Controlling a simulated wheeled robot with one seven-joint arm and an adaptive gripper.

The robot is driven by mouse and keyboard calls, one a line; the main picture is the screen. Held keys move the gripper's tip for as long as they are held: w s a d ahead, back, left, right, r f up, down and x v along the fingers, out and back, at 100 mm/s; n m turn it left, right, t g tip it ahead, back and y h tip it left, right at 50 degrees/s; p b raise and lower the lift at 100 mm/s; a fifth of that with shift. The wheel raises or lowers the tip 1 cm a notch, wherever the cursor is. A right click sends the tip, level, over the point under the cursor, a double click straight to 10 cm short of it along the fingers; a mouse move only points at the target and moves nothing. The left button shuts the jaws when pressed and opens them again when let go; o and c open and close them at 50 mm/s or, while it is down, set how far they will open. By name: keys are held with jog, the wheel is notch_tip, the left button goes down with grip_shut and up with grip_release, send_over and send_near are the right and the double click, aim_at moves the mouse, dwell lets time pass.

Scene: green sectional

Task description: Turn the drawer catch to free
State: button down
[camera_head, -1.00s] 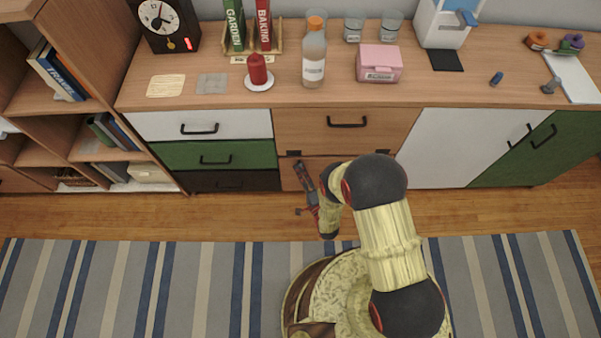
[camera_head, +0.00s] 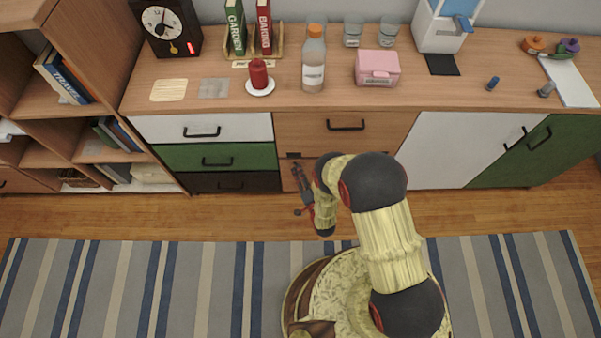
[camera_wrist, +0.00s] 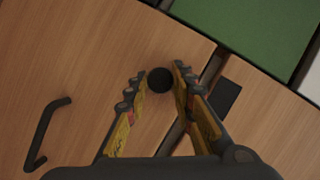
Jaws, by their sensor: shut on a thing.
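The drawer catch (camera_wrist: 159,80) shows as a round dark knob on a wood drawer front (camera_wrist: 85,65) in the wrist view. My gripper (camera_wrist: 160,77) has one finger on each side of the knob and is shut on it. In the head view my gripper (camera_head: 297,170) is at the left part of the lower wood drawer front, and it hides the knob there. A dark rectangular plate (camera_wrist: 225,95) sits across the seam on the neighbouring wood front. It also shows in the head view (camera_head: 293,154). How far the catch is turned I cannot tell.
A black bar handle (camera_wrist: 42,138) is on the same front as the knob. The green drawer (camera_head: 190,158) is just left of my gripper. A bottle (camera_head: 313,65), a candle (camera_head: 258,74) and a pink box (camera_head: 377,67) stand on the counter above.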

jog(key=n+h, duration=0.1)
jog(key=n, duration=0.1)
jog(key=n+g+h, duration=0.1)
jog(key=n+h, duration=0.1)
jog(key=n, duration=0.1)
jog(key=n+h, duration=0.2)
jog(key=n, duration=0.1)
jog(key=shift+a+r+g, duration=0.1)
jog(key=shift+a+g, duration=0.2)
dwell(0.6)
jog(key=c, duration=1.6)
grip_release()
jog(key=shift+o, duration=0.5)
jog(key=v, duration=1.2)
jog(key=shift+a, duration=0.1)
